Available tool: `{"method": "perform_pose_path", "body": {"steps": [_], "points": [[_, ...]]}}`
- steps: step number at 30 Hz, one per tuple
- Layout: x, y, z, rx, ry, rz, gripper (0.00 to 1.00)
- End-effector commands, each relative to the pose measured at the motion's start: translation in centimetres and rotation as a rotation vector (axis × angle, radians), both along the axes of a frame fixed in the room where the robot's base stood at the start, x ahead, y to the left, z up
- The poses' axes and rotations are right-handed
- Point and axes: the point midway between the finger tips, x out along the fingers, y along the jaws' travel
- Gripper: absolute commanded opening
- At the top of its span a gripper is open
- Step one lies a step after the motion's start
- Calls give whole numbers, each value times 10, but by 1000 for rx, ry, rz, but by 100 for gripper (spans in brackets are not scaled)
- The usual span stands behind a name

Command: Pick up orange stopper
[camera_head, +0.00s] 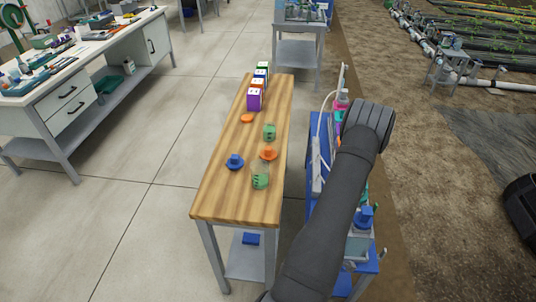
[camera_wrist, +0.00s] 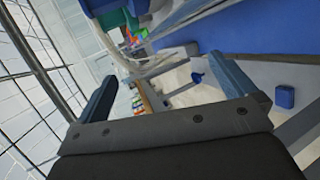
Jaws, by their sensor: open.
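An orange stopper (camera_head: 268,153) with a raised knob sits on the wooden bench top (camera_head: 225,190), between two green ribbed pieces. A flatter orange disc (camera_head: 247,118) lies farther back on the same top; I cannot tell whether it is a stopper too. My gripper (camera_wrist: 162,70) shows in the wrist view with its two fingers wide apart and nothing between them. It points past the side of a blue surface (camera_wrist: 260,28), away from the orange stopper. I do not make out the orange stopper in the wrist view. In the head view my gripper is hidden behind my arm.
Near the orange stopper stand a blue stopper (camera_head: 234,161), a front green piece (camera_head: 260,180) and a back green piece (camera_head: 269,132). A blue skid (camera_head: 316,135) borders the right.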

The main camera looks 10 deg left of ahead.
Motion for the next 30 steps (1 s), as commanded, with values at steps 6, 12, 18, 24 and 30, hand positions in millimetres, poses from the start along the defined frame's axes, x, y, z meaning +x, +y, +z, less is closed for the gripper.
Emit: {"method": "perform_pose_path", "body": {"steps": [6, 12, 18, 24, 30], "points": [[0, 0, 0, 0, 0, 0, 85], [2, 0, 0, 0, 0, 1, 85], [49, 5, -2, 30, 9, 23, 85], [147, 32, 14, 121, 41, 56, 85], [240, 86, 61, 239, 79, 93, 85]]}}
